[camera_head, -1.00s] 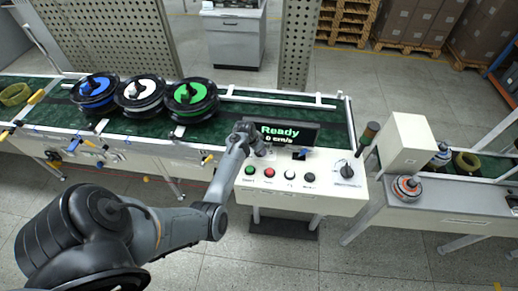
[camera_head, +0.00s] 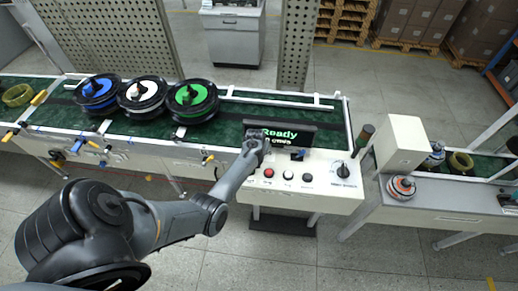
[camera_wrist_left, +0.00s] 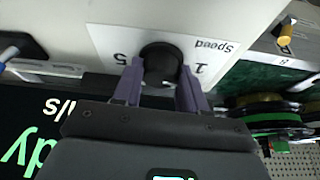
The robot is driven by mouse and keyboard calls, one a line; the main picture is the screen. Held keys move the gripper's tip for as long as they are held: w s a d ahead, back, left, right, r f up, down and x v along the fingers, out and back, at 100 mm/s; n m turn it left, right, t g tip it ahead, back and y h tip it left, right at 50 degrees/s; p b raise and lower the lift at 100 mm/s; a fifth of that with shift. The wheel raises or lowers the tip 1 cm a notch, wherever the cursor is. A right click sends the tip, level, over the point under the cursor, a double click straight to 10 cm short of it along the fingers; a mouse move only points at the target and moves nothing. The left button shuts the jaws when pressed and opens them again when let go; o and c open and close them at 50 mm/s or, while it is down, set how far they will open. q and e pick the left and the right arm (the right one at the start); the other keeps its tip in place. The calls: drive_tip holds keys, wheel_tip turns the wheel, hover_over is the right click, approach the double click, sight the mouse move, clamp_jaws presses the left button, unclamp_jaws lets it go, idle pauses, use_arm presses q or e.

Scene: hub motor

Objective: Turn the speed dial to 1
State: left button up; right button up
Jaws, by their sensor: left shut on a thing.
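The speed dial (camera_wrist_left: 160,62) is a black round knob on a white plate (camera_wrist_left: 100,38) with the word Speed and the marks 1 and 5, upside down in the left wrist view. My left gripper (camera_wrist_left: 158,88) has its two purple fingers on either side of the dial and is shut on it. The knob's pointer cannot be made out. In the head view my left gripper (camera_head: 256,140) is over the control panel (camera_head: 325,200) and hides the dial. The display (camera_head: 300,136) reads Ready, with a cm/s line partly covered by the gripper. My right gripper is not in view.
A red button (camera_head: 269,173), a white button (camera_head: 288,175), a black button (camera_head: 307,177) and a black rotary switch (camera_head: 343,170) sit on the panel. A signal post (camera_head: 363,137) rises at the panel's right.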

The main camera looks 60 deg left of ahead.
use_arm(q)
drive_tip(key=shift+n, duration=0.7)
drive_tip(key=o, duration=1.1)
drive_tip(key=shift+g, duration=0.3)
drive_tip(key=shift+c, duration=0.2)
drive_tip(key=shift+s+d+r, duration=0.1)
drive_tip(key=shift+d+r, duration=0.05)
drive_tip(key=shift+r, duration=0.4)
drive_tip(key=p+v, duration=0.1)
drive_tip(key=v, duration=0.8)
drive_tip(key=shift+d+r+p, duration=0.25)
drive_tip(key=shift+p, duration=0.1)
drive_tip(key=shift+s, duration=0.1)
